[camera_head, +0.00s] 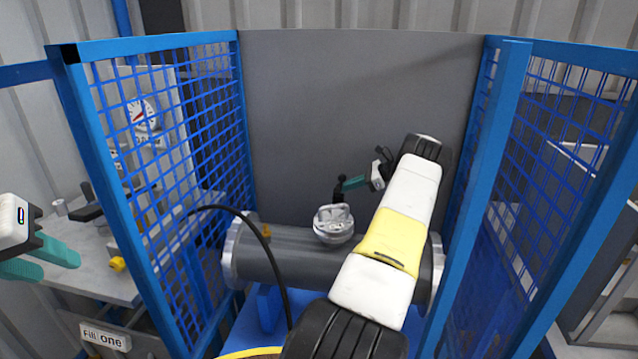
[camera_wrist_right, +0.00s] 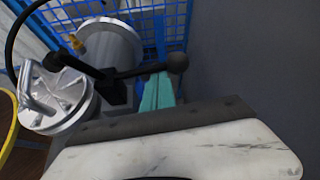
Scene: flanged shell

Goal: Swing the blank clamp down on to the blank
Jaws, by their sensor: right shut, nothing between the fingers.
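The blank (camera_head: 333,224) is a round silver disc with a bent handle, on a short neck on top of the grey shell (camera_head: 300,255). It also shows at the left of the right wrist view (camera_wrist_right: 62,98). The blank clamp (camera_wrist_right: 120,76) is a black bar with a ball knob; its far end reaches the blank's edge, and I cannot tell whether it touches. My right gripper (camera_wrist_right: 157,92) has its teal fingers shut and empty, close beside the bar; contact is unclear. My left gripper (camera_head: 42,258) is open and empty, far left, outside the cage.
Blue mesh panels (camera_head: 165,150) stand left and right of the shell, with a grey panel (camera_head: 350,110) behind. A black hose (camera_head: 262,235) arches over the shell's left part. A grey bench (camera_head: 85,245) stands outside at left, with a gauge (camera_head: 141,114) above it.

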